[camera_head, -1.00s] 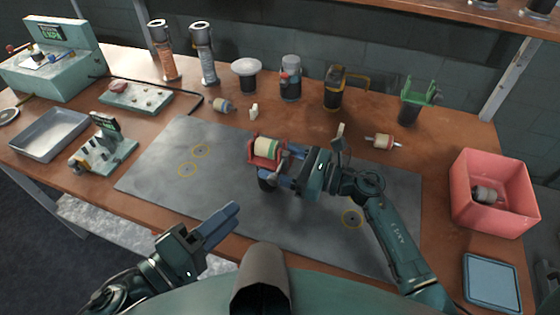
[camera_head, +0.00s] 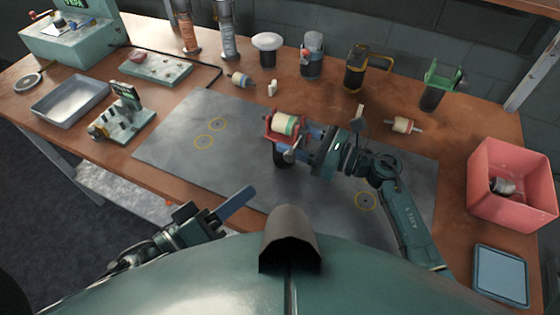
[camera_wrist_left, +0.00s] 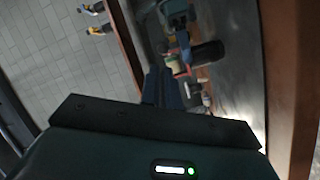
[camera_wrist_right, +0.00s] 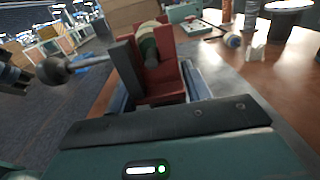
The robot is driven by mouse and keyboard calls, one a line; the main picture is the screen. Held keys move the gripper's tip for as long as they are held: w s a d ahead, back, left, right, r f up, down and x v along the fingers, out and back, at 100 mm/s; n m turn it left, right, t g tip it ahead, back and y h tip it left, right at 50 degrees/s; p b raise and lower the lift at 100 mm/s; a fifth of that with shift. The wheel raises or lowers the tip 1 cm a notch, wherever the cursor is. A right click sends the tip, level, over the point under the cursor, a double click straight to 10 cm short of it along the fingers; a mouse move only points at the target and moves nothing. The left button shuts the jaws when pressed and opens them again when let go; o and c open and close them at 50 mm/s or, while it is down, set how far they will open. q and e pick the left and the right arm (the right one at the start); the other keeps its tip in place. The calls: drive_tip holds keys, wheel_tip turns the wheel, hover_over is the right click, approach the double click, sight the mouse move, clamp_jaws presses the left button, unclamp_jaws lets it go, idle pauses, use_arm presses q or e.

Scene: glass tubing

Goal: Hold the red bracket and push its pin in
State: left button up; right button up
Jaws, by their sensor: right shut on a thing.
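The red bracket (camera_head: 269,129) sits over a black round stand (camera_head: 282,157) on the grey mat, with a cream-and-green roller (camera_head: 286,123) between its cheeks. My right gripper (camera_head: 305,140) is shut on the bracket from the right; its fingers flank the red body in the right wrist view (camera_wrist_right: 158,92). The pin, a metal rod with a ball knob (camera_wrist_right: 53,70), sticks out from the bracket's near side; the knob also shows in the head view (camera_head: 289,155).
A red bin (camera_head: 512,205) stands at the right with a roller inside. Another roller (camera_head: 402,125) lies behind my right arm. The left mat (camera_head: 180,140) is clear.

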sight(287, 159)
use_arm(q)
drive_tip(key=m, duration=0.2)
drive_tip(key=s+m, duration=0.1)
drive_tip(key=m, duration=0.1)
drive_tip(key=shift+r, duration=0.1)
clamp_jaws()
drive_tip(key=s+m, duration=0.1)
drive_tip(key=m, duration=0.7)
drive_tip(key=s+a+m+t+y, duration=0.1)
drive_tip(key=m, duration=0.7)
drive_tip(key=s+a+m+y, duration=0.1)
drive_tip(key=s+m, duration=0.1)
drive_tip(key=m, duration=0.6)
drive_tip(key=shift+s+f+t, duration=0.1)
drive_tip(key=shift+f+t, duration=0.15)
drive_tip(key=shift+t, duration=0.05)
drive_tip(key=x, duration=1.4)
drive_tip(key=shift+r, duration=0.1)
